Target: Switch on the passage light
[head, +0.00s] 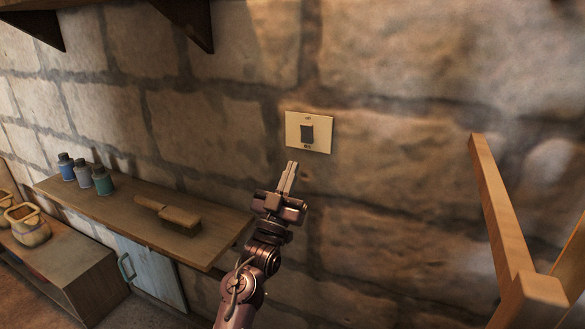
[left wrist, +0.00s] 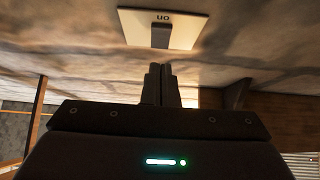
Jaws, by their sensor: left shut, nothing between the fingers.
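A cream switch plate (head: 323,144) with a dark rocker (head: 307,132) is fixed to the stone wall. Small lettering sits above and below the rocker in the head view, too small to read there. In the left wrist view the plate (left wrist: 190,32) shows at the top, with "on" printed upside down by the rocker (left wrist: 161,36). My left gripper (head: 290,166) is shut and empty, its fingertips just below the plate in the head view. The left wrist view shows its fingers (left wrist: 161,68) pointing at the rocker, seemingly apart from it. My right gripper is not in view.
A wooden shelf (head: 110,204) at left holds a brush (head: 170,213) and small bottles (head: 84,174). Below are a pale blue cabinet door (head: 151,270) and clay pots (head: 28,226). A wooden frame (head: 497,205) stands at right. The wall around the switch is clear.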

